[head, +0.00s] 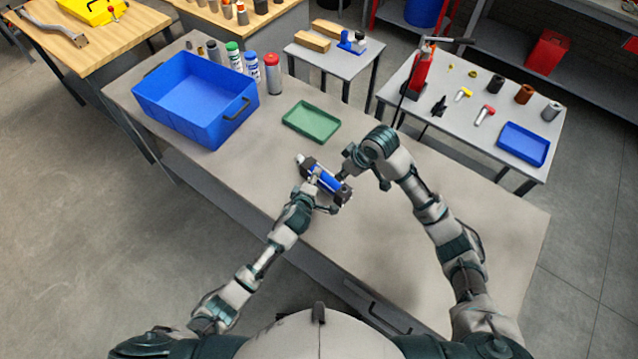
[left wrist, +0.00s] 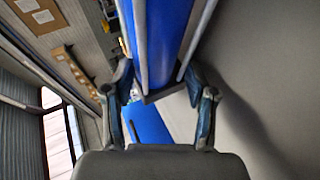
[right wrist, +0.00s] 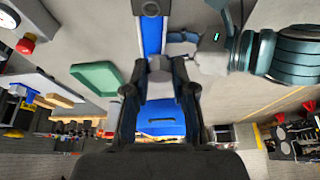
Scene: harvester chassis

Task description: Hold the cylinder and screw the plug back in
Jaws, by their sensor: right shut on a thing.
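The blue cylinder (head: 326,181) with dark end blocks and a pale rod end is over the bench in front of me. My left gripper (head: 322,191) is around its body; in the left wrist view the blue barrel (left wrist: 160,40) runs between the fingers, which are close against its sides. My right gripper (head: 349,168) is just right of the cylinder. In the right wrist view its fingertips are shut on a small grey piece, the plug (right wrist: 160,64), just below the cylinder's end block (right wrist: 150,8). Whether the plug touches the cylinder is unclear.
An empty green tray (head: 311,122) lies behind the cylinder. A large blue bin (head: 190,108) stands at the bench's left, with several bottles (head: 252,66) behind it. A side table (head: 470,82) with tools stands beyond at right. The bench's front right is clear.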

